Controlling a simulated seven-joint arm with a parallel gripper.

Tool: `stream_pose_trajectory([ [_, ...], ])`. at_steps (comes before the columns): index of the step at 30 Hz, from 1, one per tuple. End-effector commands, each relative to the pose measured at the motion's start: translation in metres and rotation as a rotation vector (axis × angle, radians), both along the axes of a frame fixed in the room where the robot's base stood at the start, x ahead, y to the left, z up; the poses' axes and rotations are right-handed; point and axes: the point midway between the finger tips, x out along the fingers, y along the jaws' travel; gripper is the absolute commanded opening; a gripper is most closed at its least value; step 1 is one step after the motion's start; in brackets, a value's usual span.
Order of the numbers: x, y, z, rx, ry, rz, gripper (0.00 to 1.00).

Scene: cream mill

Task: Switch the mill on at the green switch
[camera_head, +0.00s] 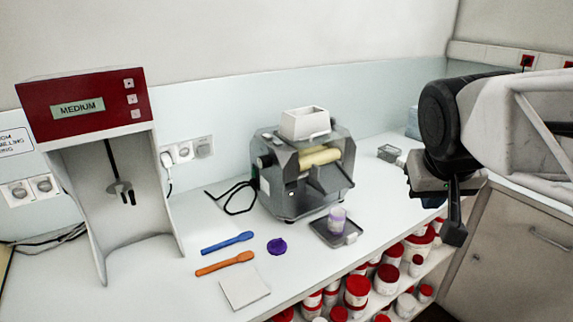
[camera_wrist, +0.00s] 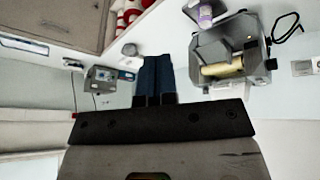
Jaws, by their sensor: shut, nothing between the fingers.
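The mill (camera_head: 278,196) is a grey machine with a white hopper (camera_head: 305,124) on top and a cream roller (camera_head: 320,157) inside. It stands on the white bench near the wall, and also shows in the wrist view (camera_wrist: 232,45) at the upper right. The green switch cannot be made out clearly in either view. My gripper (camera_head: 456,232) is at the right in the head view, pointing down, well apart from the mill. In the wrist view its dark fingers (camera_wrist: 153,82) are together, with nothing between them.
A small purple-and-white jar (camera_head: 338,218) stands on a grey tray (camera_head: 346,239) before the mill. Left lie a purple lid (camera_head: 277,246), blue (camera_head: 228,243) and orange (camera_head: 225,263) spatulas and a white square (camera_head: 244,288). A red mixer (camera_head: 82,107) stands far left.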

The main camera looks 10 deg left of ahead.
Motion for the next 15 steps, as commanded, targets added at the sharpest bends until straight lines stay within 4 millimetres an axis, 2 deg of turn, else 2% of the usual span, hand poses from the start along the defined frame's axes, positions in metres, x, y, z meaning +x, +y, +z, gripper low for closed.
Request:
stream_pose_trajectory([
  [1,0.010,0.007,0.001,-0.008,0.001,0.011,0.00],
  [15,0.091,0.069,0.003,-0.076,-0.001,0.092,0.00],
])
